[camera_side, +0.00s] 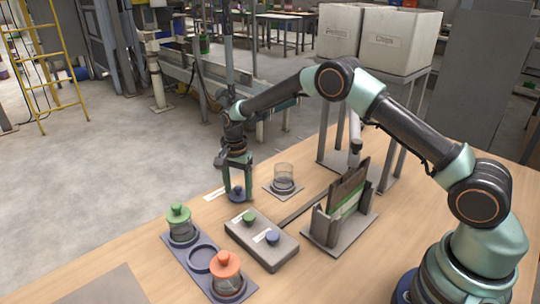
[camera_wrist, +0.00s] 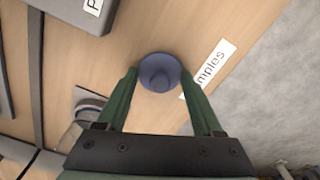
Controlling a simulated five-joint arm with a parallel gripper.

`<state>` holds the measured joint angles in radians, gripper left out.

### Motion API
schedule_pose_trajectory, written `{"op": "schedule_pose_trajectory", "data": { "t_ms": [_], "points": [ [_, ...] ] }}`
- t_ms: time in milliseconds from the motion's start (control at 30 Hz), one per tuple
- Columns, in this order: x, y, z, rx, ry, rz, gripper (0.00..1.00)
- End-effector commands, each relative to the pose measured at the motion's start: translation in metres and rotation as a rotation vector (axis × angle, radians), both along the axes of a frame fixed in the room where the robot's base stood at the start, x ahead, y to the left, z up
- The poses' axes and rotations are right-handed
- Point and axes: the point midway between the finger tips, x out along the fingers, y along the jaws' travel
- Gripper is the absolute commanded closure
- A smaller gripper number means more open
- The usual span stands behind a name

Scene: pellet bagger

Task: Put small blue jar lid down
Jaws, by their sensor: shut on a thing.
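The small blue jar lid (camera_side: 238,194) is between the fingertips of my gripper (camera_side: 238,188), at or just above the wooden table; I cannot tell if it touches. In the wrist view the round lid (camera_wrist: 159,72), with its knob facing the camera, sits between the two green fingers of my gripper (camera_wrist: 159,78), which are shut on it. An open clear jar (camera_side: 284,178) stands on a small plate to the right of the lid. A white label (camera_side: 214,194) lies beside the lid; in the wrist view it (camera_wrist: 213,65) reads "mples".
A grey box (camera_side: 262,250) with green and blue knobs stands in front. A tray (camera_side: 203,280) holds a green-lidded jar (camera_side: 182,225) and an orange-lidded jar (camera_side: 227,277), with an empty ring between. A bag holder (camera_side: 340,230) stands right.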

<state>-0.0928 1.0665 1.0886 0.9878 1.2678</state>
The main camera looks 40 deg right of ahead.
Motion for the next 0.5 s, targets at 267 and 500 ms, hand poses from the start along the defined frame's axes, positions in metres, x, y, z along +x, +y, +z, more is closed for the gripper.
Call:
{"op": "schedule_pose_trajectory", "data": {
  "t_ms": [267, 500],
  "points": [
    [0.0, 0.0, -0.0011, 0.0, 0.0, 0.0, 0.02],
    [0.0003, 0.0, 0.003, 0.0, -0.001, 0.0, 0.02]
  ]
}}
